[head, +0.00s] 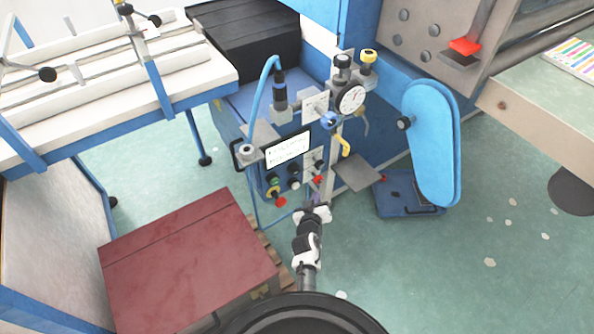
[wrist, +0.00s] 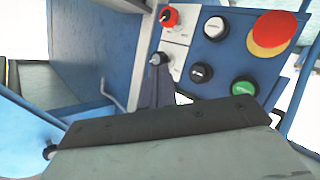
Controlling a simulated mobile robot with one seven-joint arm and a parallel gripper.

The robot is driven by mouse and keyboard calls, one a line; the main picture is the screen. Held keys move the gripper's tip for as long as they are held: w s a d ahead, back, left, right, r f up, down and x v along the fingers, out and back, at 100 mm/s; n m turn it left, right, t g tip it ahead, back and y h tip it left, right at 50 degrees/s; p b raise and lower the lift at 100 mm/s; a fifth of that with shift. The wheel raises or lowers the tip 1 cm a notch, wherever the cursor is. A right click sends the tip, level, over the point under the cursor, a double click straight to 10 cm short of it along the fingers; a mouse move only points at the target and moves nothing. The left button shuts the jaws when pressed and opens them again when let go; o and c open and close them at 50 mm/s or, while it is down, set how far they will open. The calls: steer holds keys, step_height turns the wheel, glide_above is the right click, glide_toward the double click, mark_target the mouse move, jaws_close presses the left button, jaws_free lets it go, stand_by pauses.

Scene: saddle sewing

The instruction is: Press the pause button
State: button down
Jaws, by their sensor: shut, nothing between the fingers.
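A blue control panel carries several buttons, and I cannot read which is the pause button. In the head view the red button (head: 281,202) sits low on the panel. My gripper (head: 318,203) is shut and empty, low in front of the panel, to the right of the red button. Its fingers (wrist: 159,88) show left of the lower black button; contact cannot be told.
A red knob (wrist: 169,16) and a black knob (wrist: 158,58) sit on a pale plate beside the buttons. A grey plate (head: 357,173) juts out right of my gripper. A dark red box (head: 187,265) stands at left. Green floor (head: 470,260) is open at right.

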mark_target(295, 170)
steer(key=shift+w+a, duration=0.1)
steer(key=w+a+b, duration=0.3)
steer(key=w+a, duration=0.2)
steer(key=w, duration=0.2)
steer(key=shift+b, duration=0.35)
steer(key=shift+a, duration=0.1)
stand_by(1.8)
steer(key=shift+w+a+b, duration=0.15)
steer(key=shift+w+b, duration=0.15)
steer(key=shift+b, duration=0.05)
steer(key=shift+w+a+b, duration=0.35)
steer(key=shift+w+b, duration=0.1)
steer(key=shift+w, duration=0.05)
stand_by(0.7)
stand_by(0.3)
steer(key=shift+s+d+p, duration=0.45)
steer(key=shift+s+d, duration=0.1)
steer(key=shift+s, duration=0.3)
